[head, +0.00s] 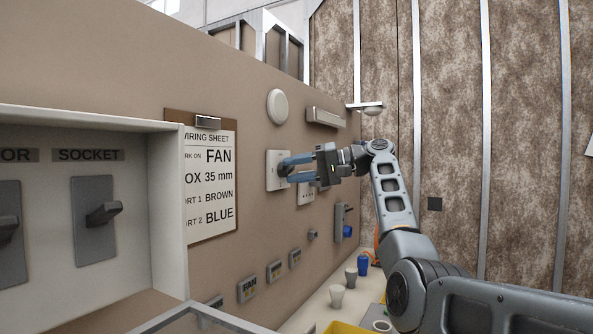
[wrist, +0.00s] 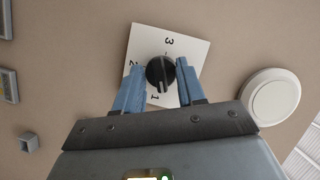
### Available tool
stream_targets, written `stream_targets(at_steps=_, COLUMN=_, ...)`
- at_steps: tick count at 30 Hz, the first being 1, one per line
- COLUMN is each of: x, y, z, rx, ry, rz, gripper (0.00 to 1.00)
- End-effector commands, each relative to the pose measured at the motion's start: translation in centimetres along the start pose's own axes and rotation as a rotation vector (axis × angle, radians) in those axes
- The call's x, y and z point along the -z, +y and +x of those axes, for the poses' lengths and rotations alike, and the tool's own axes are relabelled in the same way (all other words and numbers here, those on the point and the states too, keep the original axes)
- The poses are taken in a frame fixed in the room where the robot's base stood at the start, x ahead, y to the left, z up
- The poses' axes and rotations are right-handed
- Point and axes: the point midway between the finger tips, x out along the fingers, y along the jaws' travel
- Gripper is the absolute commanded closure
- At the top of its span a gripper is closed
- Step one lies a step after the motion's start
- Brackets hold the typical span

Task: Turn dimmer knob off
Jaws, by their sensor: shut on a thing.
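The dimmer knob (wrist: 160,74) is round and black, on a square white plate (wrist: 145,40) with the numbers 1, 2 and 3, which looks turned in the wrist view. A pale line on the knob points towards the plate's lower side, near the 1. My gripper (wrist: 159,66) has its two blue fingers on either side of the knob and is shut on it.
A second white plate (head: 305,193) sits just below and right of the dimmer. A clipboard sheet (head: 212,190) hangs to the left, and a round white cover (head: 278,107) is above. Cups (head: 337,296) stand on the shelf below. A switch box (head: 130,220) juts out at the left.

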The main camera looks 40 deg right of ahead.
Motion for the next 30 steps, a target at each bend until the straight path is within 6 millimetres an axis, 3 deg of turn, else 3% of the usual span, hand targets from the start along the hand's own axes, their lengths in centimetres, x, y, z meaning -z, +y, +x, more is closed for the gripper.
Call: stream_targets(at_steps=30, x=-0.35, y=-0.17, z=0.22, rx=-0.36, ry=-0.003, rz=-0.865, gripper=0.91)
